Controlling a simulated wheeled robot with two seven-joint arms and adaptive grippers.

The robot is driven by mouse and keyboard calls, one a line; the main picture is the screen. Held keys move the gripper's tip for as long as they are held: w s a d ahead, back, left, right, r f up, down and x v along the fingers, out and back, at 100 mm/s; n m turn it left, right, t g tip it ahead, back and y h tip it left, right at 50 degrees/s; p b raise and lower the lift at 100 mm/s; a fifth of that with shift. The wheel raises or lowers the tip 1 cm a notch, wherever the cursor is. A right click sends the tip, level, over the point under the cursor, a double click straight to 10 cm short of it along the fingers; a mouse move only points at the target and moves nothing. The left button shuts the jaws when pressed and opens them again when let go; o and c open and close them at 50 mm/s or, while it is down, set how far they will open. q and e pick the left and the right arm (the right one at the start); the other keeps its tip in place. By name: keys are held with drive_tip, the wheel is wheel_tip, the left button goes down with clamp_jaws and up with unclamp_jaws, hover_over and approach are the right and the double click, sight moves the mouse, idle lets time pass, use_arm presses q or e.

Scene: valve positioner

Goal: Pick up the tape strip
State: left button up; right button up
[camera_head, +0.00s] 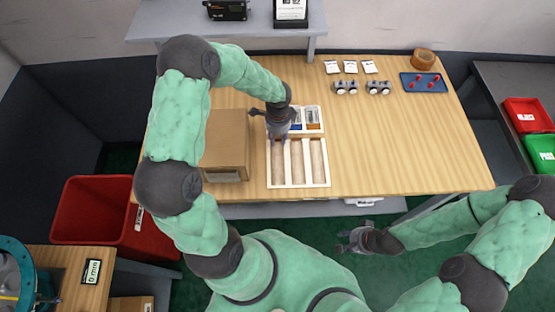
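I cannot make out a tape strip for certain. A small white tray (321,128) with blue and orange-brown items in its compartments stands at the middle of the wooden table. My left gripper (278,136) points down over the left part of this tray and hides what lies under it. Whether its fingers are open or hold something is too small to tell. My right gripper (341,242) is in front of the table, over the green floor, away from the tray. Its fingers look apart, with nothing between them.
A three-slot white tray (300,186) lies at the table's front edge, beside a cardboard box (227,140). White cards, metal fittings (346,88), a brown round item (423,59) and a blue tray (410,89) with red pieces lie far right. The table's right half is mostly clear.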

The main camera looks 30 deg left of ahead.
use_arm(q)
clamp_jaws()
drive_tip(key=shift+r, duration=0.2)
